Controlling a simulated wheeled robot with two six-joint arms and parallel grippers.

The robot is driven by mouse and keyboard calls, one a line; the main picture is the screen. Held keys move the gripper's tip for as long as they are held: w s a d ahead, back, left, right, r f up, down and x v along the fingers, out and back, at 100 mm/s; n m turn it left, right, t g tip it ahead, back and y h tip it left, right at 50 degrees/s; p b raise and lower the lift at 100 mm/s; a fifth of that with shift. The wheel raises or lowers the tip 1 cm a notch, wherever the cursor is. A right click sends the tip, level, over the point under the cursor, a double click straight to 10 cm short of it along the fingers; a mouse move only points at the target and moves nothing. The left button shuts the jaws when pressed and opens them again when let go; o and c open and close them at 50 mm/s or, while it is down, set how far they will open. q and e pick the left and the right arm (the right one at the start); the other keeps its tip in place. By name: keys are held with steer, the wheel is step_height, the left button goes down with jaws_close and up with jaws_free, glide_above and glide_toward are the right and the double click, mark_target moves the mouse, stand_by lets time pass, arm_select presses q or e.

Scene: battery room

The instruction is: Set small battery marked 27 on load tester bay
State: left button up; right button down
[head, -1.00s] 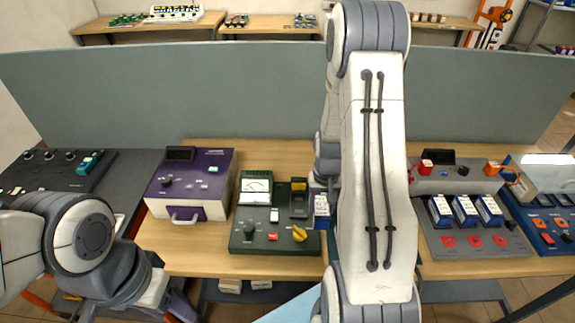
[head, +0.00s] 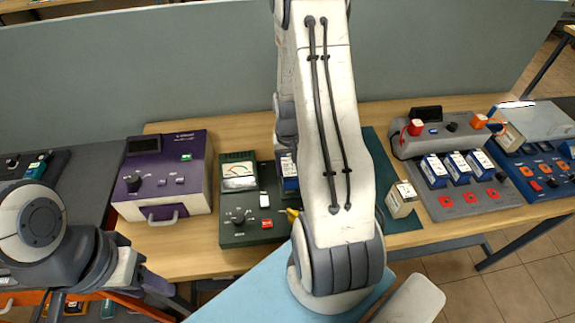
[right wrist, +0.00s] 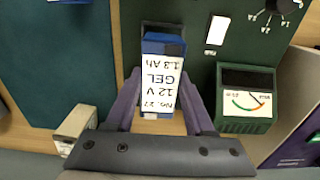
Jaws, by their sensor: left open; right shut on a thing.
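The small battery marked 27 (right wrist: 160,82) is blue with a white label reading "No. 27, 12 V, 1.3 Ah, GEL". My right gripper (right wrist: 160,92) is shut on it. In the head view this battery (head: 289,172) shows beside my right arm, which hides the right gripper's tips. The dark green load tester (head: 238,232) has a meter, a knob and a red button. Its dark bay (right wrist: 163,27) shows at the battery's far end. The battery is over or at the bay; I cannot tell whether it touches. My left gripper (head: 152,287) is open and empty, low at the left.
A purple device (head: 170,172) stands left of the tester. Right of it are a teal mat (head: 380,150), a beige block (head: 402,200) and a grey unit (head: 480,200) with three blue batteries. A blue-grey partition (head: 180,75) runs behind the bench.

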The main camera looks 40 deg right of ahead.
mark_target(289, 169)
step_height(289, 169, down, 2)
steer(key=shift+f+b, duration=0.1)
steer(key=shift+b, duration=0.5)
stand_by(0.9)
steer(key=shift+f+b, duration=0.3)
steer(key=shift+f, duration=0.25)
stand_by(0.3)
steer(key=c, duration=0.5)
jaws_free()
steer(key=shift+c, duration=0.2)
steer(key=shift+s, duration=0.1)
step_height(289, 169, up, 11)
steer(key=p, duration=0.9)
